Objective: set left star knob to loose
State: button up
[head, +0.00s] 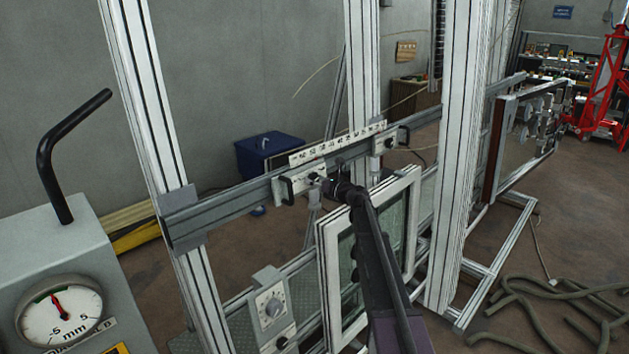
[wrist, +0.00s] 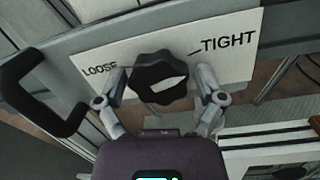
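The left star knob (wrist: 160,78) is black and lobed, with a white mark on its face slanting up towards the right. It sits on a white plate (wrist: 232,66) lettered LOOSE at left and TIGHT at right. My gripper (wrist: 161,76) is open, with one finger on each side of the knob. The left finger is close to it; I cannot tell whether either finger touches. In the head view, my gripper (head: 331,187) reaches the left carriage (head: 300,181) on the grey rail, and the knob is small and partly hidden.
A black handle (wrist: 40,92) stands out left of the knob. A second carriage (head: 389,142) sits farther right on the rail, beyond a numbered scale (head: 338,143). A white-framed window (head: 328,272) hangs below, near my arm. A gauge box (head: 60,265) stands at left.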

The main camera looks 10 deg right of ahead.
jog(key=c, duration=0.6)
jog(key=shift+o, duration=0.2)
